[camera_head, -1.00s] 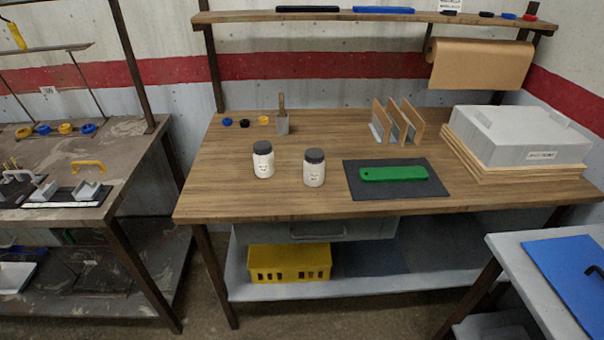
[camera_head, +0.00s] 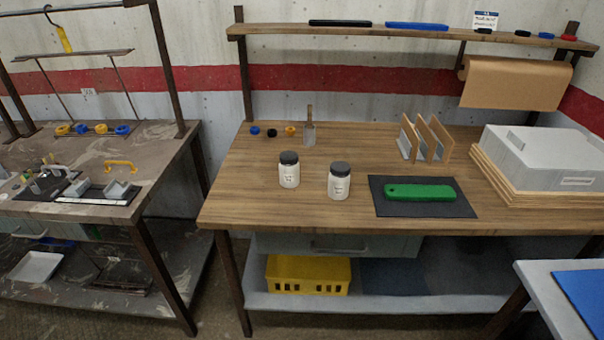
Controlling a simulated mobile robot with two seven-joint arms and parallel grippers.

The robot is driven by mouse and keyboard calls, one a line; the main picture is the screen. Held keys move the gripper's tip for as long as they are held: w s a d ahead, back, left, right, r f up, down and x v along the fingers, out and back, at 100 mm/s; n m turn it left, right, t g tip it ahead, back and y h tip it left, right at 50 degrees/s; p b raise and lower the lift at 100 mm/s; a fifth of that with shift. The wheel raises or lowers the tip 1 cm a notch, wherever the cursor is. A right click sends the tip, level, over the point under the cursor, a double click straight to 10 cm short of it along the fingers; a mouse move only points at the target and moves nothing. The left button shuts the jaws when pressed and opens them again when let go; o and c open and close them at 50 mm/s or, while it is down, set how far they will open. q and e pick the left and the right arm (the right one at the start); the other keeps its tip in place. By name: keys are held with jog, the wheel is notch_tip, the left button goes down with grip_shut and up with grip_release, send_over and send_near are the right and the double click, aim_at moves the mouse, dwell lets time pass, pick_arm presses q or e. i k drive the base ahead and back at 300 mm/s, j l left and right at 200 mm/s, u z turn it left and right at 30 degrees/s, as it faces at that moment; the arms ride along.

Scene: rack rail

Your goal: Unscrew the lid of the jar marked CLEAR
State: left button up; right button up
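Two white jars with dark grey lids stand upright on the wooden workbench (camera_head: 240,200). The left jar (camera_head: 289,175) is slightly farther back. The right jar (camera_head: 339,187) stands nearer the black mat. Each has small dark print on its front, too small to read, so I cannot tell which is marked CLEAR. Both lids, the left one (camera_head: 289,158) and the right one (camera_head: 340,168), sit on their jars. Neither of my grippers is in view.
A green tool (camera_head: 420,192) lies on a black mat (camera_head: 385,209) right of the jars. A divider rack (camera_head: 427,140) and a grey case (camera_head: 545,155) stand farther right. Small coloured rings and a brush holder (camera_head: 309,135) are behind. The bench's left front is clear.

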aim_at(289, 175)
jog(key=i+j, duration=0.2)
jog(key=i, duration=0.35)
jog(key=i+j, duration=0.2)
jog(key=i, duration=0.3)
jog(key=k+j+z, duration=0.1)
jog(key=j+z, duration=0.25)
